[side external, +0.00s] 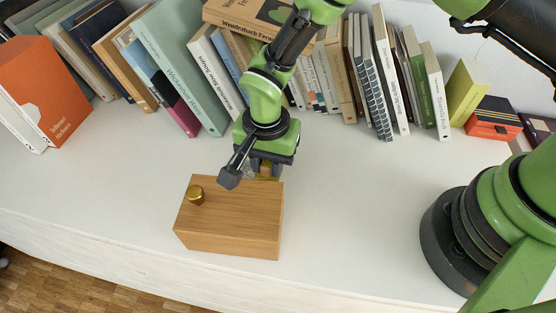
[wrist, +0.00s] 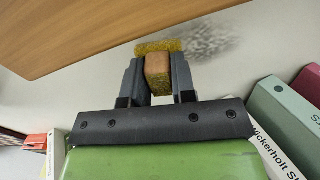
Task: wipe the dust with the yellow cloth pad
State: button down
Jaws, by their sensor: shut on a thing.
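The yellow pad (wrist: 160,46) shows in the wrist view as a fuzzy yellow strip under a wooden grip block (wrist: 158,72). My gripper (wrist: 158,80) is shut on this block, one finger on each side. A grey speckled dust patch (wrist: 208,42) lies on the white surface, right beside the pad and partly reaching it. In the side view, my gripper (side external: 266,168) is low over the surface just behind the wooden box, and a bit of the yellow pad shows beneath it. The box hides the pad's lower edge there, so I cannot tell whether it touches the surface.
A row of books (side external: 180,75) stands along the back. An orange book (side external: 50,95) stands at left. The surface right of the box is clear.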

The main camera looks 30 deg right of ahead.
aim_at(227, 163)
jog(key=shift+w+a, duration=2.95)
jog(key=shift+w+d, duration=0.4)
jog(key=shift+d, duration=0.1)
jog(key=shift+s+d, duration=3.85)
jog(key=shift+s, duration=0.15)
jog(key=shift+w+a, duration=4)
notch_tip(227, 163, up, 8)
